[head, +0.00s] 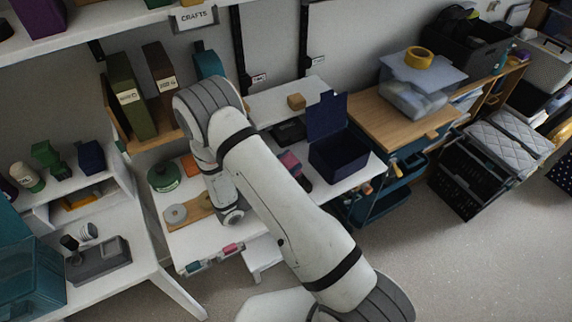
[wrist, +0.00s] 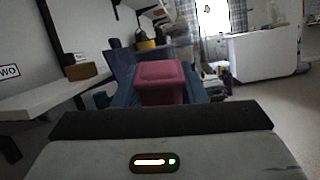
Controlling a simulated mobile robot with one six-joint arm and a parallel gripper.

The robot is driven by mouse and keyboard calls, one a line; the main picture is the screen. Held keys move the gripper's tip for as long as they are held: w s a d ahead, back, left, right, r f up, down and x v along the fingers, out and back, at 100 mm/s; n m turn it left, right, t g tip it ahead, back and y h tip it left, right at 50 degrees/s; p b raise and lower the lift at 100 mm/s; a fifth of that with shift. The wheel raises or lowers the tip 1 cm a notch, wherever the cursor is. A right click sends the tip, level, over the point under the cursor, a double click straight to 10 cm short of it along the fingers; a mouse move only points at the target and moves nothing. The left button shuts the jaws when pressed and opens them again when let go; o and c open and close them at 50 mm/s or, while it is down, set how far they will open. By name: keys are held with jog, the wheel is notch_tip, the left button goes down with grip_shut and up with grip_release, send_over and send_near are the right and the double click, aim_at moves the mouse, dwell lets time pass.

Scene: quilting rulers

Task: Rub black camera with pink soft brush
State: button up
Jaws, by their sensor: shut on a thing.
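In the wrist view a pink block-shaped thing, which I take to be the pink soft brush (wrist: 162,76), sits between the blue-grey fingers of my gripper (wrist: 160,92). My gripper is shut on it. In the head view the pink brush (head: 290,161) shows just past my forearm, left of the open dark blue box; most of my gripper is hidden behind the arm. A flat black thing (head: 289,132) lies on the white table behind the brush; it may be the black camera, but I cannot tell for sure. The brush's underside is not visible.
The open dark blue box (head: 338,157) stands close right of the brush. A small wooden block (head: 296,101) sits on the raised white shelf (head: 262,106) behind. A green round container (head: 164,176) and a grey roll (head: 175,214) are at the table's left.

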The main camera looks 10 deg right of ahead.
jog(key=shift+w+d, duration=0.2)
jog(key=shift+w, duration=0.3)
jog(key=shift+w+d, duration=0.2)
jog(key=shift+w, duration=0.3)
jog(key=shift+r, duration=0.1)
jog(key=shift+s, duration=0.1)
jog(key=shift+s+d, duration=0.2)
jog(key=shift+s, duration=0.55)
jog(key=shift+w+a, duration=0.25)
jog(key=shift+w, duration=0.5)
